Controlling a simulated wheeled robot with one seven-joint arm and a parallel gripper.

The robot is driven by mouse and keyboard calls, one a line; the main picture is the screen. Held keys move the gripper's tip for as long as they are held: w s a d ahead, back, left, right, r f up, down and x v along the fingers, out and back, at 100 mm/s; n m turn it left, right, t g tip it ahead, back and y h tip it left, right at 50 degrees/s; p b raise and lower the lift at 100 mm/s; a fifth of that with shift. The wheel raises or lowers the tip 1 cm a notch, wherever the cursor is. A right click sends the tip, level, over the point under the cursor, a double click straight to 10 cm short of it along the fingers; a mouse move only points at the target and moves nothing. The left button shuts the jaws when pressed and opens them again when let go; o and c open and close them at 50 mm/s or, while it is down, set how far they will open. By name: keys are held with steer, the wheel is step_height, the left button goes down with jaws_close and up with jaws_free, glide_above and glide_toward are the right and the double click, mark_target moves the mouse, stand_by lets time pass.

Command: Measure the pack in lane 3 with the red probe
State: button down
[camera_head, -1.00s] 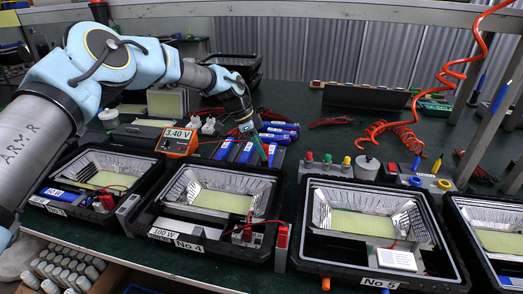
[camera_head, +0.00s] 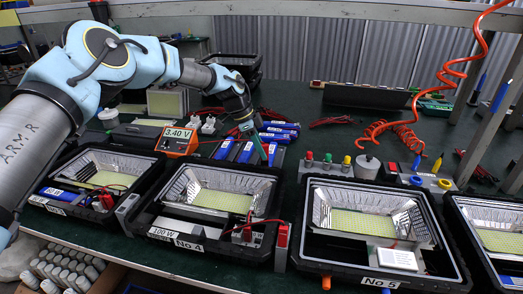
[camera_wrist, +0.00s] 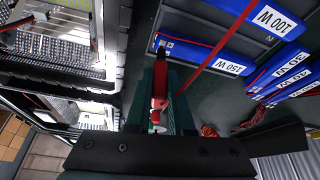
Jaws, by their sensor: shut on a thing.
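In the wrist view, packs labelled 100 W (camera_wrist: 262,17) and 150 W (camera_wrist: 205,58) lie beside the probe. The meter (camera_head: 179,141) is orange and reads 3.40 V. Whether the probe touches a pack, and which lane is lane 3, I cannot tell.
Floodlight housings stand along the front, among them No 4 (camera_head: 212,203) and No 5 (camera_head: 375,225). More blue packs (camera_head: 281,131) lie behind the gripper.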

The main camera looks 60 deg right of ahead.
steer(key=shift+f+b, duration=0.6)
steer(key=shift+f, duration=0.15)
stand_by(2.0)
steer(key=shift+r, duration=0.1)
steer(key=shift+r+p, duration=1.5)
steer(key=shift+r, duration=2.05)
